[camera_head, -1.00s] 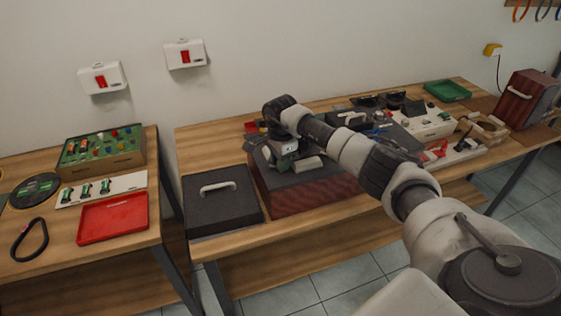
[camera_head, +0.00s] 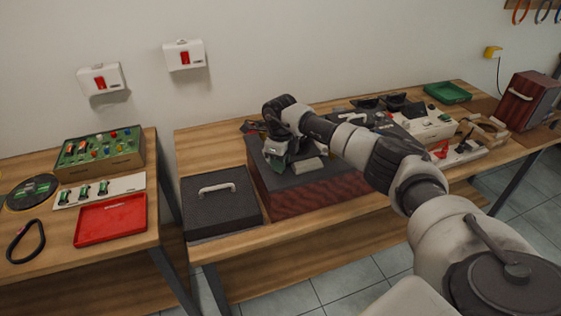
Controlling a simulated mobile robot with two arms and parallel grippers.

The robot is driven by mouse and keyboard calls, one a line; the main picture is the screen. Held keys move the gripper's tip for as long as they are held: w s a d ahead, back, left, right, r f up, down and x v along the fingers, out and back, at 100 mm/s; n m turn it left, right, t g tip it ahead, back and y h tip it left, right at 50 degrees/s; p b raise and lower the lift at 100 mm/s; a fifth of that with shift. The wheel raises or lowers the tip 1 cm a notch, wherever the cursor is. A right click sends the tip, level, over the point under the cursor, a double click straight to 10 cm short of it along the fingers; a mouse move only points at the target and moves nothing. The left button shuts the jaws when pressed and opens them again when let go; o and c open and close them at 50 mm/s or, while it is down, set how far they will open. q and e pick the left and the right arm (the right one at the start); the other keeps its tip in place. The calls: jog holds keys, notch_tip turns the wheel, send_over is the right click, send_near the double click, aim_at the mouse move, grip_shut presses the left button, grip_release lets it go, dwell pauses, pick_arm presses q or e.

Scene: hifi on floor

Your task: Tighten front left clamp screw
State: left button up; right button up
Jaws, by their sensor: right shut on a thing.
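My right gripper (camera_head: 279,160) is at the left part of the dark top of a reddish-brown cabinet (camera_head: 318,196) on the middle workbench. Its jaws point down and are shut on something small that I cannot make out. The clamp screw itself is too small or hidden behind my wrist to tell apart. A small light block (camera_head: 308,164) lies on the cabinet top just right of the gripper. My left gripper does not show.
A dark case with a light handle (camera_head: 219,203) stands left of the cabinet. A white device (camera_head: 428,122) and a green tray (camera_head: 447,92) are to the right. The left bench holds a red tray (camera_head: 111,220) and a green parts box (camera_head: 100,154).

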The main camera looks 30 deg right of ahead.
jog(key=m, duration=0.4)
jog(key=shift+r+m, duration=0.15)
jog(key=shift+m, duration=0.25)
jog(key=m+p, duration=0.1)
jog(key=m, duration=0.3)
jog(key=shift+m, duration=0.3)
jog(key=o, duration=0.9)
notch_tip(320, 180, up, 11)
jog(key=shift+f+b, duration=0.15)
jog(key=shift+b, duration=0.8)
